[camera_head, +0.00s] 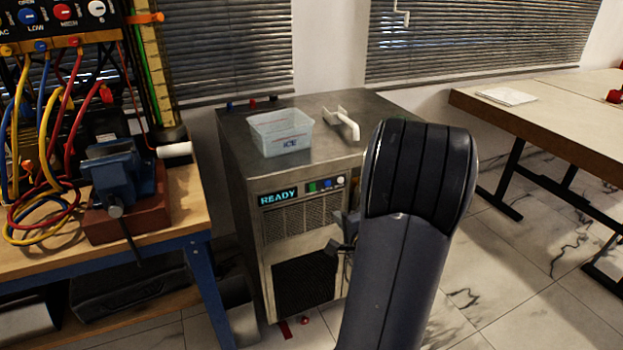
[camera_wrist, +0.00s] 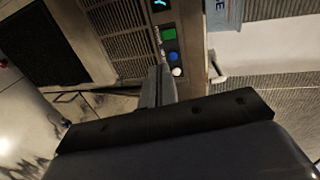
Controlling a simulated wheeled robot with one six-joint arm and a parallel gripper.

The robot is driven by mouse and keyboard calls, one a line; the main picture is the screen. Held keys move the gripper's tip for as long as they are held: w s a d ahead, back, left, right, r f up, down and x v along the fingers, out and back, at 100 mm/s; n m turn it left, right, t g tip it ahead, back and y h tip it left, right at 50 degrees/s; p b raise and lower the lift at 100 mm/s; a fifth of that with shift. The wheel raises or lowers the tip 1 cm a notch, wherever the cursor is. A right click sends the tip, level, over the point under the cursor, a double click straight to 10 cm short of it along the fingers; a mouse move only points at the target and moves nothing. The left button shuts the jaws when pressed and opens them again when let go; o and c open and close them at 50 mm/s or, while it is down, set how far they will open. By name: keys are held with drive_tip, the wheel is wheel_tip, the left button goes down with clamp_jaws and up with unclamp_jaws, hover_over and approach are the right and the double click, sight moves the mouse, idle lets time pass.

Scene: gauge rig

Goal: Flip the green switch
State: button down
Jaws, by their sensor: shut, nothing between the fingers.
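In the wrist view the green switch (camera_wrist: 169,34) is unobstructed, above the blue button (camera_wrist: 172,56) and white knob (camera_wrist: 177,71). My gripper (camera_wrist: 161,70) is shut and empty, its tips just below and left of the switch in that picture. In the head view my arm hides most of the gripper (camera_head: 340,242).
A clear ICE bin (camera_head: 282,133) and a white scoop-like item (camera_head: 342,122) rest on the machine's top. A workbench (camera_head: 180,205) with cables and a blue vise (camera_head: 120,175) stands left. A table (camera_head: 540,115) stands right, with open tiled floor before it.

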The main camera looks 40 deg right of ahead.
drive_tip(key=shift+w+d+r+m, duration=0.15)
drive_tip(key=shift+d+r+m, duration=0.1)
drive_tip(key=shift+r+m, duration=0.05)
drive_tip(key=b, duration=0.3)
approach(313, 190)
drive_tip(key=x, duration=0.5)
drive_tip(key=shift+w+d+f, duration=0.1)
drive_tip(key=shift+f, duration=0.15)
drive_tip(key=shift+w+d, duration=0.2)
drive_tip(key=shift+w, duration=0.5)
